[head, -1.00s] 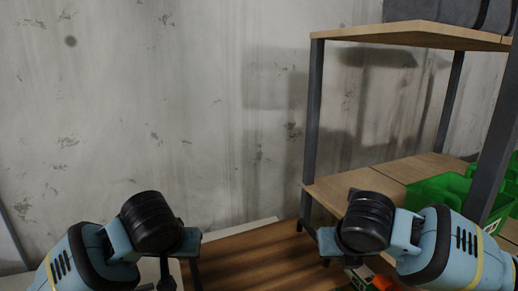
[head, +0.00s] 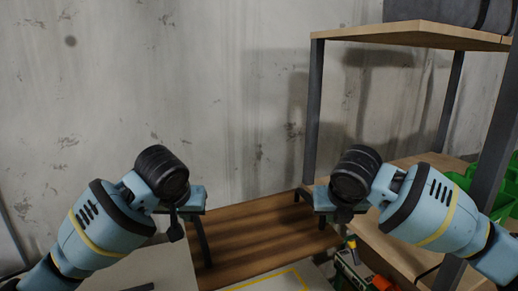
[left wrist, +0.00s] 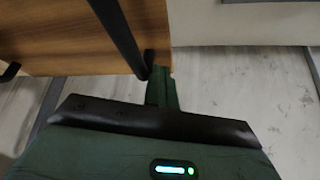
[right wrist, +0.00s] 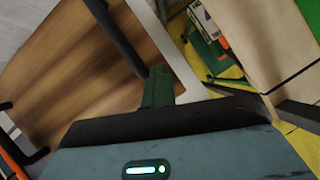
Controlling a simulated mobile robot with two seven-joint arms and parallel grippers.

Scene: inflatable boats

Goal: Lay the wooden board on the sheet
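The wooden board (head: 262,240), brown with dark stripes, spans between my two grippers in the head view. It also shows in the left wrist view (left wrist: 55,40) and the right wrist view (right wrist: 75,75). My left gripper (head: 202,245) is at its left end and my right gripper (head: 324,222) at its right end. Both appear shut on the board, with a dark finger across its face near the edge; the fingers underneath are hidden. A pale flat surface (head: 150,268) lies left of the board; it may be the sheet, but I cannot tell. The board hides what lies beneath it.
A shelf unit with a dark post (head: 310,120) stands close to my right gripper. Green bins (head: 485,185) are on its lower shelf. A bare concrete wall (head: 150,90) is behind. Yellow floor marking (head: 275,284) and small items (head: 360,272) show in front of the shelf.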

